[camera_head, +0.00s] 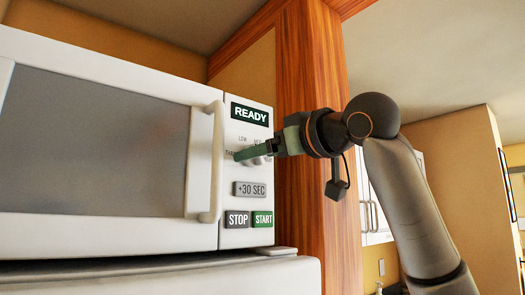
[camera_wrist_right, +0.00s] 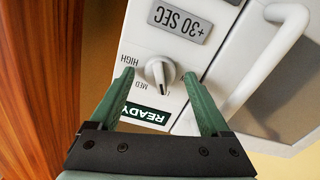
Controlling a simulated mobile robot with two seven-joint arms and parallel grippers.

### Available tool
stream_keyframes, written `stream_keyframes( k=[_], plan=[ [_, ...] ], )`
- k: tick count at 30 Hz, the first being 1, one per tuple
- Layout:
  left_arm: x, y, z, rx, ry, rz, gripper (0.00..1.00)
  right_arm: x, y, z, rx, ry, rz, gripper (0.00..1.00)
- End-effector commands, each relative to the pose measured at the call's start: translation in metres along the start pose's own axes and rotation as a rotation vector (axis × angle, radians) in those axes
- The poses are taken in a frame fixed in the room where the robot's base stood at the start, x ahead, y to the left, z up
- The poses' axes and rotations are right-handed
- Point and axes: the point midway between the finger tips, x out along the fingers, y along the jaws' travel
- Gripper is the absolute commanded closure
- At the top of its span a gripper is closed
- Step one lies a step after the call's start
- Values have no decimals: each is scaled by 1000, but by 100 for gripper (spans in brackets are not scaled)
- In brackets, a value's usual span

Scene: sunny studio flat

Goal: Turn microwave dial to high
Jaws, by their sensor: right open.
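The white microwave (camera_head: 100,235) fills the left of the head view, with READY lit on its display. In the wrist view, which shows the panel upside down, its pale round dial (camera_wrist_right: 158,72) has a pointer that seems to face the partly hidden LOW mark. MED and HIGH are printed around it. My right gripper (camera_wrist_right: 159,76) is open, with one green finger on each side of the dial. Contact cannot be told. In the head view my right gripper (camera_head: 246,154) reaches the panel from the right and hides most of the dial. My left gripper is out of view.
The microwave's vertical door handle (camera_head: 215,165) stands out just left of the dial. Below the dial are the +30 SEC (camera_head: 249,189), STOP (camera_head: 237,219) and START (camera_head: 262,219) buttons. A wooden panel (camera_head: 305,60) rises close to the microwave's right.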

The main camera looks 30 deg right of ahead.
Motion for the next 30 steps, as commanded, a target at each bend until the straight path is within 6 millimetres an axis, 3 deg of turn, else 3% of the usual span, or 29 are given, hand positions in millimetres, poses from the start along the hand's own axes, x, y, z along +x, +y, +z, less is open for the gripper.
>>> stream_keyframes(
  k=[2,23,30],
  plan=[
    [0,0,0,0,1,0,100,0,0,0,0,0,0,20],
    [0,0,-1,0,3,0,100,-1,0,0,0,1,0,99],
    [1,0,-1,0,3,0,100,0,0,0,9,1,0,100]
  ],
)
